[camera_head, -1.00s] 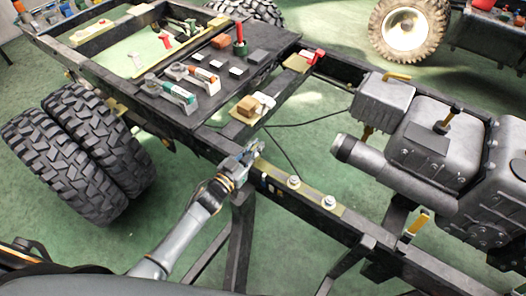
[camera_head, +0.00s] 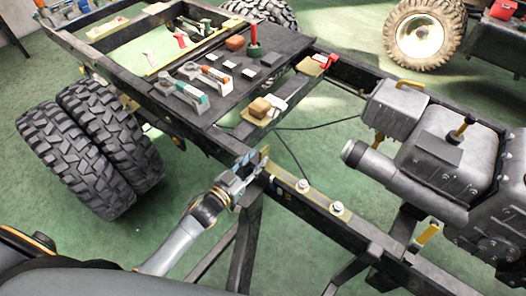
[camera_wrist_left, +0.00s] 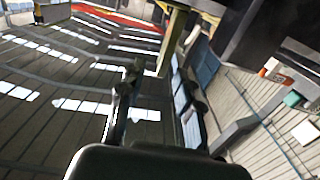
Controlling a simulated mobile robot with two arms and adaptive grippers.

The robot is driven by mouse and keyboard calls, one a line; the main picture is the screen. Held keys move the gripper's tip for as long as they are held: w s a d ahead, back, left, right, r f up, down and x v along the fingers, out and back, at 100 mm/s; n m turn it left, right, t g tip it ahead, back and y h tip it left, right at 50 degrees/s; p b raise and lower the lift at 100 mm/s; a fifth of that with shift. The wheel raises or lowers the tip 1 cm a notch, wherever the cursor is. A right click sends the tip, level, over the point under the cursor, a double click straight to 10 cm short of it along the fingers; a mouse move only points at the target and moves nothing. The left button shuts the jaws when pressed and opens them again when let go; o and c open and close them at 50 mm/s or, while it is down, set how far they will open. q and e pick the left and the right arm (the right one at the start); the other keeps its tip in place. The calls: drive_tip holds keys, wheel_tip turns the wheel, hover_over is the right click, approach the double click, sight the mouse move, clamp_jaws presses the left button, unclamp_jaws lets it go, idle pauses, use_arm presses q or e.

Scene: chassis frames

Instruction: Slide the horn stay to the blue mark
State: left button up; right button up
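My left gripper (camera_head: 252,166) is at the near chassis rail, by the left end of a yellowish strip with two bolts (camera_head: 320,198). In the left wrist view its two fingers (camera_wrist_left: 155,105) stand apart with no object clearly held between them. My right gripper is not in view.
A dark board (camera_head: 222,85) with clamps and small blocks lies across the frame behind the gripper. A grey engine (camera_head: 445,160) stands at the right, double tyres (camera_head: 85,150) at the left. A black cable runs behind the rail.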

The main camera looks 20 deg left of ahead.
use_arm(q)
drive_tip(key=v, duration=0.7)
drive_tip(key=shift+s, duration=0.1)
